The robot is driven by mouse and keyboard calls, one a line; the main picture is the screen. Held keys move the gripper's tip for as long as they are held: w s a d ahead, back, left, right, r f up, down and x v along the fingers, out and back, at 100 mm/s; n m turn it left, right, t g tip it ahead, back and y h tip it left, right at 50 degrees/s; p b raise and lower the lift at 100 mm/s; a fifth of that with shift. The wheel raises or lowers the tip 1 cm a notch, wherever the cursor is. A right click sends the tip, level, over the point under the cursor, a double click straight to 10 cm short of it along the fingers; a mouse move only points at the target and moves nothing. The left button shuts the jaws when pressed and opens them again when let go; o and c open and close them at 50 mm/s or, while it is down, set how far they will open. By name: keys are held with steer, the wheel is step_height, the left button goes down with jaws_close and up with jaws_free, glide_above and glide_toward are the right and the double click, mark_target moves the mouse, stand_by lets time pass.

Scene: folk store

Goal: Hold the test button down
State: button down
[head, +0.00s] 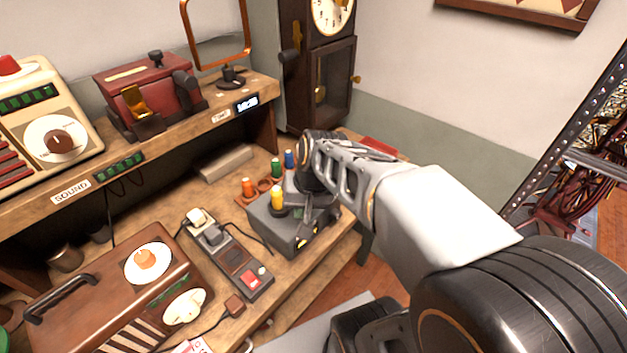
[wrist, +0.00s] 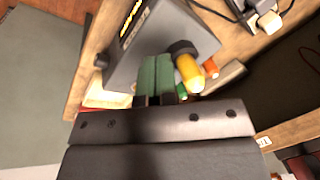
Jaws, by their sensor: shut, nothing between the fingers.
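A grey tester box (head: 270,229) stands on the wooden bench in the head view; it also fills the upper middle of the wrist view (wrist: 165,30). It has lit yellow characters on one side. A yellow cylinder (head: 278,196) sits in a dark holder on its top, and shows in the wrist view (wrist: 189,72). My gripper (wrist: 157,62) is shut and empty, its green fingers together over the box top beside the yellow cylinder. I cannot make out a test button; the fingers may hide it. Whether the fingertips touch the box is unclear.
Blue, green and orange cylinders (head: 248,186) stand in a wooden rack behind the box. A power strip (head: 232,262) with a red switch lies to its left, near a brown wooden case (head: 110,295). The bench edge is close on the right.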

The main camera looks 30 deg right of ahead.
steer(key=w+d+r+m+t+y+p, duration=0.1)
steer(key=w+d+r+m+y+p, duration=0.2)
steer(key=w+d+m+y+p, duration=0.3)
steer(key=w+d+m, duration=0.3)
steer(key=w+m, duration=0.1)
steer(key=w, duration=0.2)
steer(key=shift+w+r+t, duration=0.15)
steer(key=shift+w+t, duration=0.05)
steer(key=shift+t, duration=0.1)
steer(key=shift+d+f, duration=0.1)
steer(key=shift+f, duration=0.1)
step_height(320, 180, down, 8)
steer(key=b, duration=0.6)
steer(key=shift+f+b, duration=0.25)
steer(key=shift+b, duration=0.05)
stand_by(1.2)
steer(key=shift+f+b, duration=0.35)
steer(key=shift+f, duration=0.05)
steer(key=shift+s+f+b, duration=0.1)
steer(key=shift+f+b, duration=0.25)
steer(key=shift+f, duration=0.1)
stand_by(1.7)
